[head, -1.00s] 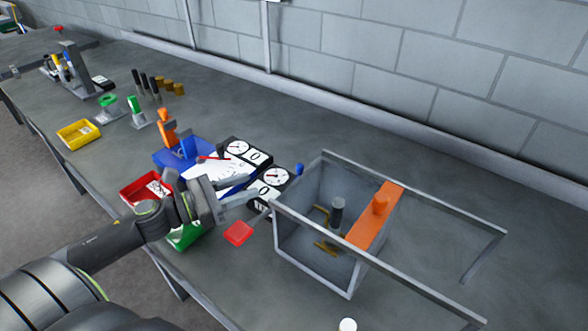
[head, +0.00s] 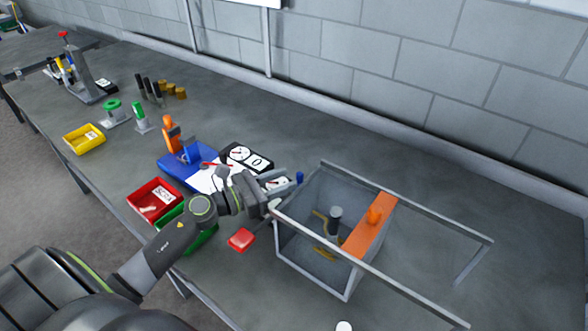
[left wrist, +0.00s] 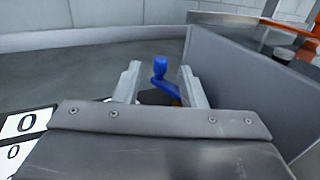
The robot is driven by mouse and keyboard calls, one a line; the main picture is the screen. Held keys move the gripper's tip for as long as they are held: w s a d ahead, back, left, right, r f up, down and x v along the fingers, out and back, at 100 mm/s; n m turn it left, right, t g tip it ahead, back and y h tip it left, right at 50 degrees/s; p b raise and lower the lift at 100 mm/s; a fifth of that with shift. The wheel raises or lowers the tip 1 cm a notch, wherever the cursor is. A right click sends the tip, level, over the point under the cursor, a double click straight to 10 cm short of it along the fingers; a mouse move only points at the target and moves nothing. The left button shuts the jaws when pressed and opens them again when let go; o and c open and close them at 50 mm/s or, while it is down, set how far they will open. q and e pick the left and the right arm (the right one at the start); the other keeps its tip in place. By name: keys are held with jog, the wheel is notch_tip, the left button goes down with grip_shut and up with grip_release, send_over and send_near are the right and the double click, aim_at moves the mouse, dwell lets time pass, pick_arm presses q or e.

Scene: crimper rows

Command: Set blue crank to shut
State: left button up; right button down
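The blue crank (head: 299,178) stands at the left wall of the clear-sided box, near its back left corner. In the left wrist view the blue crank (left wrist: 160,76) shows upright between my fingers, a little beyond their tips; its base is partly hidden. My left gripper (head: 289,192) is open, its two fingers (left wrist: 159,84) apart on either side of the crank, with nothing held. I cannot tell if either finger touches it. My right gripper does not show.
The box (head: 318,262) with an orange sliding piece (head: 368,228) and long rails lies right of the gripper. A red block (head: 241,239) is in front.

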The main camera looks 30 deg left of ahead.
pick_arm(q)
jog(key=shift+p+x, duration=0.45)
jog(key=shift+x, duration=1.4)
jog(key=shift+c, duration=0.5)
